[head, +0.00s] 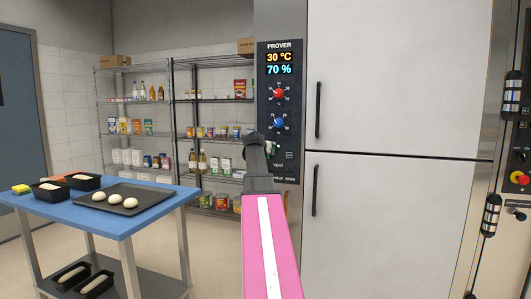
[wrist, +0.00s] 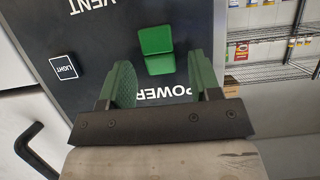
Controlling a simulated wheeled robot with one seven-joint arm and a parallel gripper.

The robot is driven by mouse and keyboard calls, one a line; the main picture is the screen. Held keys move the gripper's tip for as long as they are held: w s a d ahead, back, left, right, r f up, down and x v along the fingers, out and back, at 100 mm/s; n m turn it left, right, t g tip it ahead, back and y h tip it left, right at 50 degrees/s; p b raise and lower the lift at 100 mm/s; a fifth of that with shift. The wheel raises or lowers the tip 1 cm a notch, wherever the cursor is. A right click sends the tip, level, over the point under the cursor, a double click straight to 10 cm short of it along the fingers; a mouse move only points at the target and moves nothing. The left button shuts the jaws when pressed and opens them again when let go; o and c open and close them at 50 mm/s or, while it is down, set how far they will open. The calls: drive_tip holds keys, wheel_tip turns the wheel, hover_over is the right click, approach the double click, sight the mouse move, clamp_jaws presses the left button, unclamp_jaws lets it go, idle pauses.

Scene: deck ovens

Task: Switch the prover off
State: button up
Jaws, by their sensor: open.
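The prover's black control panel (head: 278,100) stands left of the tall white doors, with its display lit at 30 °C and 70 %. In the wrist view a green rocker switch (wrist: 156,42) is on the panel next to the POWER label; its two faces sit at different angles. My gripper (wrist: 159,66) is open and empty, its green-padded fingers on either side of the switch's near end. I cannot tell whether they touch it. In the head view my gripper (head: 258,146) is at the panel's lower left and hides the switch.
A red knob (head: 279,93) and a blue knob (head: 279,122) sit higher on the panel. A LIGHT button (wrist: 63,67) is left of the switch. Door handles (head: 318,110) stick out at right. A blue table (head: 150,213) with dough and tins stands at left.

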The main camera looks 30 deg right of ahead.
drive_tip(key=shift+c, duration=0.3)
drive_tip(key=c, duration=0.9)
drive_tip(key=shift+o, duration=0.2)
drive_tip(key=shift+s+a+f+t+h, duration=0.1)
drive_tip(key=shift+f+t+h, duration=0.2)
drive_tip(key=shift+t+h, duration=0.3)
drive_tip(key=shift+s+a+f+t+h, duration=0.1)
drive_tip(key=shift+f+t+h, duration=0.15)
drive_tip(key=shift+t+h, duration=0.35)
drive_tip(key=o, duration=0.9)
